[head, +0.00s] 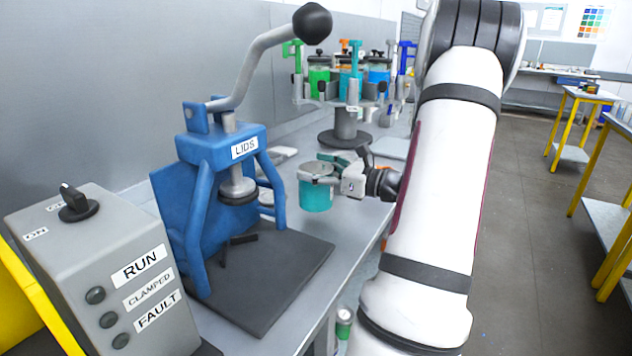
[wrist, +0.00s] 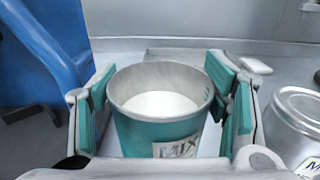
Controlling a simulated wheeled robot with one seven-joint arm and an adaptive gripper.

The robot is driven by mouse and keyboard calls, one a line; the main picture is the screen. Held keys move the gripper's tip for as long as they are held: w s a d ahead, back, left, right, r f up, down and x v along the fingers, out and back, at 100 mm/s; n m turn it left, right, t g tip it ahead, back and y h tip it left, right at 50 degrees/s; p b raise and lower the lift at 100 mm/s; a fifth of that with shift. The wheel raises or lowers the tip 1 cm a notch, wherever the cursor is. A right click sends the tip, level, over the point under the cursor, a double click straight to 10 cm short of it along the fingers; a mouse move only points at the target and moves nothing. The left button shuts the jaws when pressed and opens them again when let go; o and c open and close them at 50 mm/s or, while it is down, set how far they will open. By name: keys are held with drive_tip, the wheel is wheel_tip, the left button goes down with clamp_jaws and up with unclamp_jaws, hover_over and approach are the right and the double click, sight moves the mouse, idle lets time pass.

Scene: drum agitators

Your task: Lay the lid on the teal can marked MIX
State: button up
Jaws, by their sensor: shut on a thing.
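The teal can (head: 316,196) stands on the grey bench, right of the blue press. In the wrist view the can (wrist: 150,135) is upright, with an open top, white contents and a label reading MIX. My gripper (wrist: 165,105) has its teal-padded fingers on both sides of the can and is shut on it; in the head view my gripper (head: 325,172) reaches it from the right.
The blue press (head: 215,165) marked LIDS, with a long lever, stands on a dark mat (head: 270,290). A grey control box (head: 100,270) is at front left. A carousel of coloured cans (head: 345,125) stands behind. A small pale block (wrist: 256,65) lies behind the can.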

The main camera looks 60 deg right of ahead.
drive_tip(key=shift+w+d, duration=0.25)
drive_tip(key=shift+d, duration=0.1)
drive_tip(key=shift+f+b, duration=0.3)
drive_tip(key=shift+f, duration=1.45)
drive_tip(key=shift+f, duration=0.15)
drive_tip(key=o, duration=1.9)
drive_tip(key=shift+o, duration=0.2)
drive_tip(key=shift+s, duration=0.25)
drive_tip(key=s, duration=0.7)
drive_tip(key=s+d, duration=0.1)
drive_tip(key=s, duration=0.3)
drive_tip(key=shift+s+p, duration=0.3)
drive_tip(key=shift+p, duration=0.05)
